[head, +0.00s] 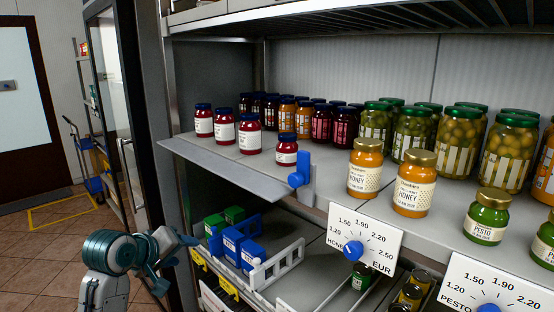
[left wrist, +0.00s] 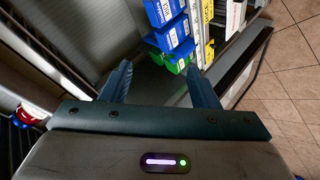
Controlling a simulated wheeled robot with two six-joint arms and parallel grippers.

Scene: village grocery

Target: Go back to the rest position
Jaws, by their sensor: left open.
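My left gripper (head: 176,262) is at the lower left of the head view, in front of the shelf's left post. Its arm comes in from the bottom left, low and bent. The left wrist view shows its two fingers (left wrist: 159,72) spread apart with nothing between them. Beyond the fingertips are blue and green boxes (left wrist: 170,35) on the lower shelf, apart from the gripper. My right gripper shows in neither view.
The upper shelf (head: 215,153) holds jam, honey, pickle and pesto jars. A blue knob (head: 299,180) sits at its edge. A white rack (head: 276,266) and blue boxes (head: 241,248) are below. Price dials (head: 366,242) hang in front. Tiled floor (head: 60,255) is open at left.

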